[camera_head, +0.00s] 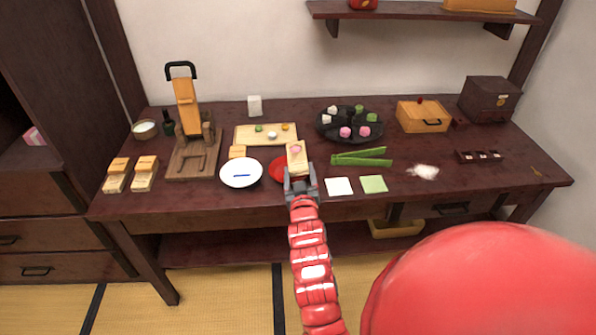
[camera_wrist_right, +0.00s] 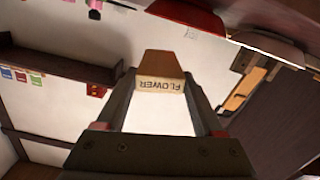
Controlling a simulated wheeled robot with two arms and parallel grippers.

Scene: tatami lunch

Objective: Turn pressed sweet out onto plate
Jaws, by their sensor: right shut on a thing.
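My right gripper (camera_head: 300,187) is shut on a wooden mould (camera_head: 297,166) over the front of the table. A pink sweet (camera_head: 295,149) shows at the mould's far end. In the right wrist view the mould (camera_wrist_right: 161,66) sits between the fingertips (camera_wrist_right: 163,88), and its end reads FLOWER upside down. A red plate (camera_head: 277,169) lies just left of the mould, partly hidden by it and the gripper. I cannot tell how high the mould is above the table. My left gripper is not in view.
A white bowl (camera_head: 241,173) stands left of the red plate. A wooden tray (camera_head: 244,132) with small balls lies behind. Green tongs (camera_head: 361,161) and white and green squares (camera_head: 339,187) lie to the right. A wooden press (camera_head: 190,150) and more moulds (camera_head: 145,172) stand at the left.

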